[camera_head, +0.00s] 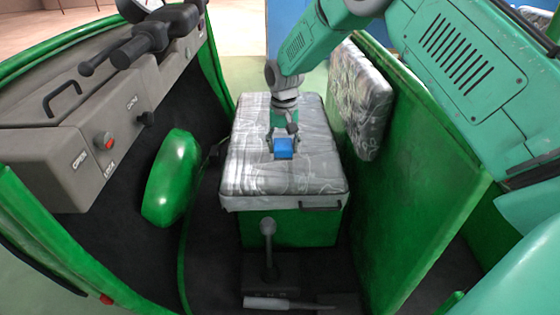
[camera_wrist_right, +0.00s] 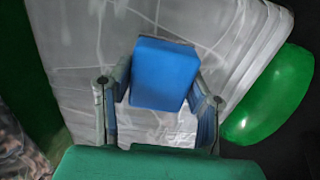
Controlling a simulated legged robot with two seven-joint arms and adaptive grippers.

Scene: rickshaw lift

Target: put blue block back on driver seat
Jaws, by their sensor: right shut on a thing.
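The blue block (camera_head: 283,148) is at the middle of the driver seat (camera_head: 245,178), a grey patterned cushion on a green box. In the right wrist view the blue block (camera_wrist_right: 164,75) sits between the two fingers of my right gripper (camera_wrist_right: 160,100), with the seat cushion (camera_wrist_right: 80,40) behind it. My right gripper (camera_head: 283,140) is shut on the block, pointing down at the cushion. I cannot tell whether the block touches the cushion. My left gripper is not in view.
A grey dashboard (camera_head: 90,130) with handlebar stands at the left. A rounded green part (camera_head: 172,178) is left of the seat. A lever (camera_head: 268,240) rises in front of it. A padded backrest (camera_head: 360,97) on a green panel (camera_head: 420,190) borders the right.

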